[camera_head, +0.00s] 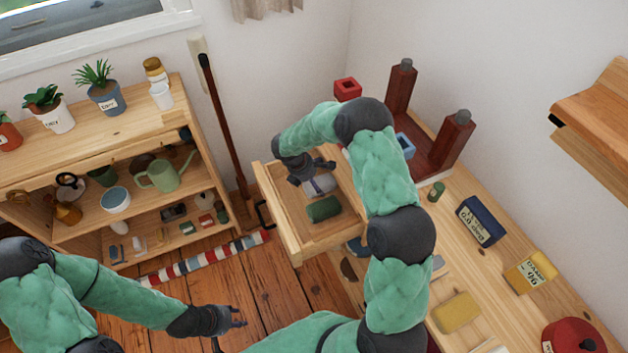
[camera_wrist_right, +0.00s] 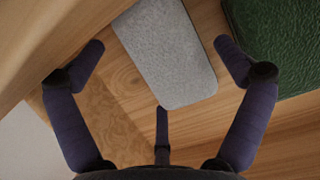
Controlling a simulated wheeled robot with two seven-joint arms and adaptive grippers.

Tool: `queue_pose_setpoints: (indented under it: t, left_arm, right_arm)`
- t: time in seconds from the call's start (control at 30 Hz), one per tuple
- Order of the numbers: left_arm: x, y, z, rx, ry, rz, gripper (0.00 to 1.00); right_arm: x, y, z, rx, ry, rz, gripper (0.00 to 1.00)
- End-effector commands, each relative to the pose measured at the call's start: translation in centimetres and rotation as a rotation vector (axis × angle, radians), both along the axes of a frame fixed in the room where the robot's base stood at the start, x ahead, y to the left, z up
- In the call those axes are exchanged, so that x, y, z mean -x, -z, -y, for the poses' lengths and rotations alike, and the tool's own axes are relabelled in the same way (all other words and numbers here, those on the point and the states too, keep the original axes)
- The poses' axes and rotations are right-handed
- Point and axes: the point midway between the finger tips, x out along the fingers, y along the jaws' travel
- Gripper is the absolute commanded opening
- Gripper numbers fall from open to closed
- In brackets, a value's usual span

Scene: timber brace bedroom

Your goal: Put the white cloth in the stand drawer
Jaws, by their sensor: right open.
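The stand drawer (camera_head: 276,222) is pulled out, and its wooden inside shows from above. The white cloth (camera_head: 321,185), a pale folded piece, lies in the drawer next to a dark green rolled cloth (camera_head: 324,209). In the right wrist view the white cloth (camera_wrist_right: 168,52) looks light grey and flat on the wood, with the green cloth (camera_wrist_right: 278,42) to its right. My right gripper (camera_head: 322,170) is down over the drawer; its fingers (camera_wrist_right: 158,75) are spread around the white cloth without closing on it. My left gripper (camera_head: 240,317) is open and empty over the floor.
A shelf unit (camera_head: 120,222) with pots, a watering can (camera_head: 164,172) and small items stands at the left. A broom (camera_head: 225,125) leans by the wall. The stand top (camera_head: 470,270) at right holds a blue box (camera_head: 481,222), a yellow box (camera_head: 530,272) and a sponge-like block (camera_head: 457,311).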

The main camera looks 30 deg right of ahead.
Motion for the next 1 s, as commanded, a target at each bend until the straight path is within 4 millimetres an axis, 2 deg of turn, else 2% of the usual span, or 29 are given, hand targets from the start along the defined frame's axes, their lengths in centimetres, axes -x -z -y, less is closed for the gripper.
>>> queue_pose_setpoints:
  t: [0.5, 0.7, 1.0]
  left_arm:
    - [0.0, -4.1, 0.0, 0.000, 0.000, 0.000, 0.40]
    - [0.0, -4.7, 0.0, 0.000, 0.000, 0.000, 0.40]
    - [0.0, -4.7, 0.0, 0.000, 0.000, 0.000, 0.40]
  right_arm:
    - [-0.3, -9.0, -3.7, 0.000, -0.002, 0.002, 1.00]
    - [-0.3, -10.7, -4.4, 0.000, -0.002, 0.001, 1.00]
    - [-0.3, -11.0, -4.6, 0.000, 0.000, 0.001, 1.00]
